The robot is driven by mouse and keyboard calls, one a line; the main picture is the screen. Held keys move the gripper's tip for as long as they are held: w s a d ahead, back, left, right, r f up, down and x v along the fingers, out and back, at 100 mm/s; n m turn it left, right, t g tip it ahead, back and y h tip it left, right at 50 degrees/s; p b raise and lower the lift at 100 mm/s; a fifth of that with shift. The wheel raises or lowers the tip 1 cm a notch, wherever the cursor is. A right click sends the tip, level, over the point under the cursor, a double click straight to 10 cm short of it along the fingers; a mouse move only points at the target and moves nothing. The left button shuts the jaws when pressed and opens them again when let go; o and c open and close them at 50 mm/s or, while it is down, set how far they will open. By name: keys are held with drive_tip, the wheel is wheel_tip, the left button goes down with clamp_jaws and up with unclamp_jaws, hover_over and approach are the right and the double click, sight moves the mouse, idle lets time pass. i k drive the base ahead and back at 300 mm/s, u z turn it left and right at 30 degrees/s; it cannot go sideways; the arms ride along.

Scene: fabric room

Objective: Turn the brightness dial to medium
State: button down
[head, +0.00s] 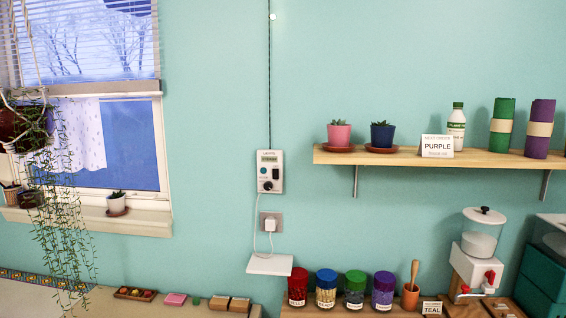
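A light-coloured control box (270,158) is fixed to the teal wall near the middle of the head view, with a label at its top that seems to read LIGHTS. Below the label is a small green display (269,156); its text is too small to read surely. A dark round dial (267,186) sits at the bottom of the box. I cannot tell where its pointer is set. Small blue and dark controls sit between the display and the dial. My gripper is not in view.
Below the box are a wall socket (270,223) with a white plug and a small white ledge (270,264). A wooden shelf (480,160) juts out at right. Jars, a mortar and a dispenser (475,262) stand on the lower counter. The wall around the box is clear.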

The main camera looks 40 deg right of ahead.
sight(268, 186)
drive_tip(key=z, duration=2.05)
drive_tip(key=k, duration=0.7)
drive_tip(key=u, duration=0.9)
drive_tip(key=i, duration=1)
drive_tip(key=z, duration=0.05)
